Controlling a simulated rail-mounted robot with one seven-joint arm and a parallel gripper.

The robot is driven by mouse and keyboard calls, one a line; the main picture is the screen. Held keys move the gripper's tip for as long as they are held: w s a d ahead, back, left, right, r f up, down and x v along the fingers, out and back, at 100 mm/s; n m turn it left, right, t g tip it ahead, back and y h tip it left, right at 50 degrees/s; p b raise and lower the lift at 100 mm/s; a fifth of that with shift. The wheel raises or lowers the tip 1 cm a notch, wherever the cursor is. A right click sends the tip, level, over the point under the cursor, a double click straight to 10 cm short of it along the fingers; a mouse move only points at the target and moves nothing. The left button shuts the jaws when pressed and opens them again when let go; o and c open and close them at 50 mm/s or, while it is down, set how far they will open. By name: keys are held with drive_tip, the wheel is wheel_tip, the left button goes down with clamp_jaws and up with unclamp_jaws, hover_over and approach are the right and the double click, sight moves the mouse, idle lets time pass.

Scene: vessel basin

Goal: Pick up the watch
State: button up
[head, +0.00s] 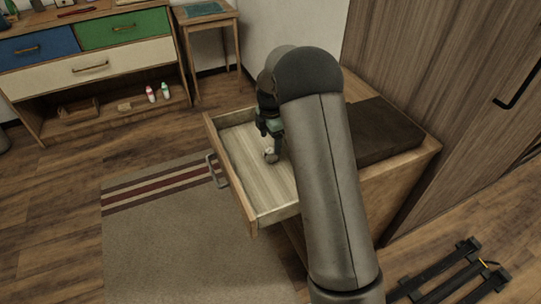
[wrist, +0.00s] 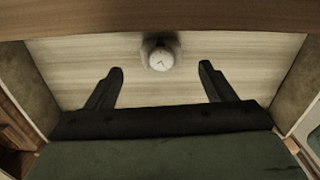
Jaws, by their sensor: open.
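The watch (wrist: 160,59) has a round white dial and a grey band, and lies on the pale wooden floor of an open drawer (wrist: 80,52). In the head view the watch (head: 271,155) is a small grey and white shape just below my gripper (head: 272,146). In the wrist view my gripper (wrist: 160,84) is open and empty, its two dark fingers spread wide. The watch is ahead of the fingertips, between their lines. The gripper is inside or just above the drawer; its exact height is hard to tell. My arm hides the drawer's right part in the head view.
The drawer's front panel (head: 231,175) and side walls surround the gripper closely. The cabinet (head: 410,170) has a dark cushion-like top (head: 385,130). A tall wooden wardrobe (head: 440,90) stands at right. A striped rug (head: 180,240) covers the floor in front.

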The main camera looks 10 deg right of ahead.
sight(270, 151)
drive_tip(key=shift+s+f, duration=0.1)
drive_tip(key=shift+f, duration=2.9)
drive_tip(key=c, duration=1.1)
